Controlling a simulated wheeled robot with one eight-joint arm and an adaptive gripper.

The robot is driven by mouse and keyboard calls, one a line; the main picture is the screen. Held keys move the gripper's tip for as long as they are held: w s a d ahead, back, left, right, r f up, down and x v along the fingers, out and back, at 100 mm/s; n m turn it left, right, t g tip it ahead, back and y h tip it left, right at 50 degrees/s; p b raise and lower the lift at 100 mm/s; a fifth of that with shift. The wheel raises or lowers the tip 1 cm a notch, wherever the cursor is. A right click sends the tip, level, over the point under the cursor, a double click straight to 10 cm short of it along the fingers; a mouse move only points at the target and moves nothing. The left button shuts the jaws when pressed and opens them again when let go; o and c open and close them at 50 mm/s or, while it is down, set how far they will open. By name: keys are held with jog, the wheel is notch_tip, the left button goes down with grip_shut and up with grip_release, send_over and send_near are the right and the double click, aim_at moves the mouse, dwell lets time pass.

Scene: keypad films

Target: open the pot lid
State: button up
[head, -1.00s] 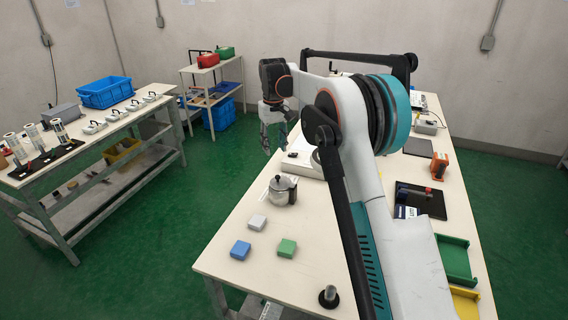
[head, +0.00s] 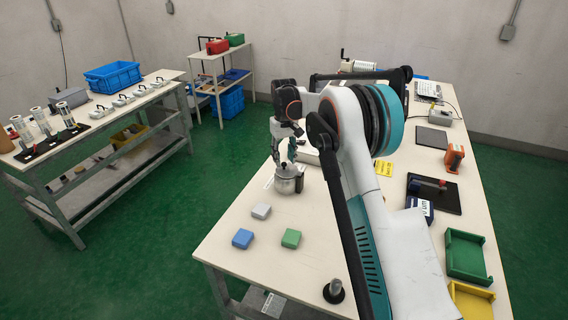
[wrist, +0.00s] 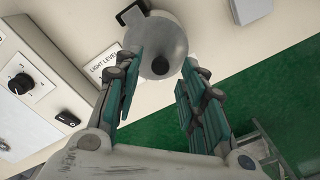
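The metal pot (head: 288,184) stands on the long table, with a dark handle on its right side. The lid looks seated on the pot. My gripper (head: 287,162) is just above the pot, pointing down. In the wrist view my gripper (wrist: 161,62) is open, with one finger on each side of the lid knob and nothing between them held. I cannot tell whether the fingers touch the lid.
White (head: 261,211), blue (head: 242,239) and green (head: 291,238) blocks lie in front of the pot. A control box with a dial (wrist: 20,83) and a "LIGHT LEVEL" label (wrist: 103,60) are close by. My arm hides the table's middle. Green (head: 468,257) and yellow trays are at right.

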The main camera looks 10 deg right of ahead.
jog(key=shift+f, duration=0.85)
grip_shut()
jog(key=shift+d+r, duration=0.1)
